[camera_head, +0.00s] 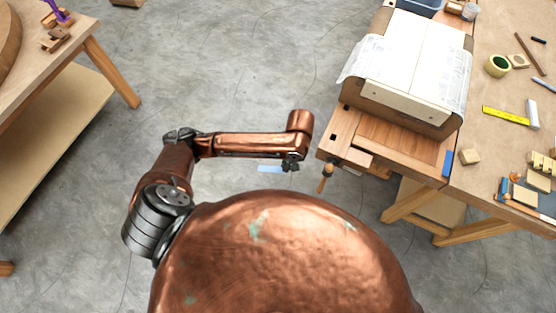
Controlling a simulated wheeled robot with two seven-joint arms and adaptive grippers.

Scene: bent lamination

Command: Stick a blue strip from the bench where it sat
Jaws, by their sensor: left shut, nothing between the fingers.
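A small blue strip (448,163) sits at the front right edge of the wooden bench (385,140). My left gripper (290,166) is at the end of the copper arm, left of the bench's near corner and apart from it. It is small and dark here, shut with nothing between its fingers. A pale blue strip-like piece (269,169) shows just left of the gripper, over the floor; I cannot tell whether it touches it. On the bench a curved wooden form (437,128) carries a white sheet (415,55). My right gripper is not in view.
A wooden vise handle (325,178) sticks out at the bench's near left corner. Another table (85,25) stands at left. Open concrete floor lies between.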

